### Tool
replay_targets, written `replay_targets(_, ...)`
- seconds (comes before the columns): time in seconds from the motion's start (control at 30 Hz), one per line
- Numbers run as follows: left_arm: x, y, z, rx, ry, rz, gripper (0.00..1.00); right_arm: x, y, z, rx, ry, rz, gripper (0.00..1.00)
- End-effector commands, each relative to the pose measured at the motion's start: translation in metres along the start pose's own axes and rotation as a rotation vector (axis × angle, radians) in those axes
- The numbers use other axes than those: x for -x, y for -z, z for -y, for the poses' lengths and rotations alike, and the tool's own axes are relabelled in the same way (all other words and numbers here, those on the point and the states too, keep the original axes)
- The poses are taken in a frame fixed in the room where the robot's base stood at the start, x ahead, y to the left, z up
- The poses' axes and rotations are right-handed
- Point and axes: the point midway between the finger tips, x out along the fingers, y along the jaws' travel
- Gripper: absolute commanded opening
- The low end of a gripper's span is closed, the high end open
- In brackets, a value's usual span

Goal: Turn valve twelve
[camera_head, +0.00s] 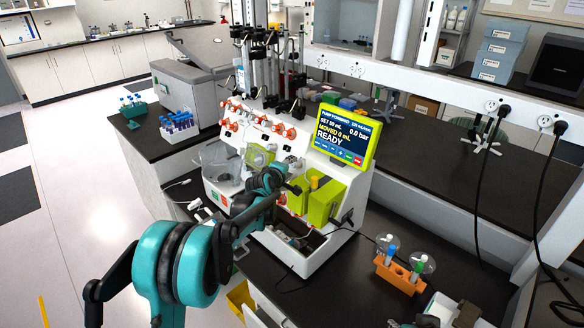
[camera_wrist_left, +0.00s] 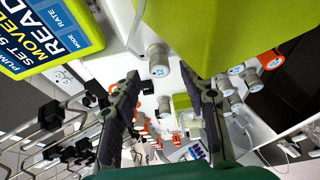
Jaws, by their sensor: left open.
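The white cell processor (camera_head: 283,147) stands on the dark bench with rows of orange-red valve knobs (camera_head: 262,121) on its sloped face. Orange knobs also show in the left wrist view (camera_wrist_left: 142,127), beyond the fingers. My left gripper (camera_head: 290,184) is at the front of the processor, beside its yellow-green pump block (camera_head: 322,202). In the left wrist view the gripper (camera_wrist_left: 160,78) is open. A grey round knob with a pale blue face (camera_wrist_left: 158,58) shows between the fingertips; I cannot tell if they touch it. No valve number is readable, so I cannot tell which is twelve. My right gripper is not in view.
The processor's screen (camera_head: 342,137) reads READY and stands close to my left gripper. An orange rack (camera_head: 397,274) with tubes is on the bench at right. Blue-capped tube racks (camera_head: 178,127) stand at left. The bench behind the screen has free room.

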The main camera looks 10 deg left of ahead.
Motion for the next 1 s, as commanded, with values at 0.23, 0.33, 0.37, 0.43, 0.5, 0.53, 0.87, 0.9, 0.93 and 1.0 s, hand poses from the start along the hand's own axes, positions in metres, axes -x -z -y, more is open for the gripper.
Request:
replay_targets(0.23,0.056,0.000,0.000,0.001,0.000,0.000,0.44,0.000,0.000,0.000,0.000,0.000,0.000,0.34)
replay_targets(0.33,0.073,0.000,0.000,0.002,0.000,0.000,0.44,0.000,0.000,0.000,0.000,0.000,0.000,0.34)
replay_targets(0.37,0.077,0.000,0.000,0.002,0.000,0.000,0.44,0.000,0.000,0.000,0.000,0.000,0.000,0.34)
replay_targets(0.43,0.084,0.000,0.000,0.001,0.000,0.000,0.44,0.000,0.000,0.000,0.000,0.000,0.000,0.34)
replay_targets(0.5,0.089,0.000,0.000,0.001,0.000,0.000,0.44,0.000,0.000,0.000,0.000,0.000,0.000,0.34)
replay_targets(0.53,0.090,0.000,0.000,0.001,0.000,0.000,0.44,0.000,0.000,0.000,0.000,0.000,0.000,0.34)
replay_targets(0.87,0.092,-0.001,0.000,0.000,0.000,0.001,0.44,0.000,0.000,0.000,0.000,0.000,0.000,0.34)
replay_targets(0.9,0.093,-0.001,0.000,-0.006,0.003,0.002,0.44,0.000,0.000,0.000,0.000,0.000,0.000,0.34)
replay_targets(0.93,0.096,-0.003,0.001,-0.014,0.006,0.004,0.44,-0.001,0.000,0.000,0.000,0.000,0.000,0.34)
replay_targets(1.0,0.108,-0.008,0.002,-0.056,0.022,0.012,0.44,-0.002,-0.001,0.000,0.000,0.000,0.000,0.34)
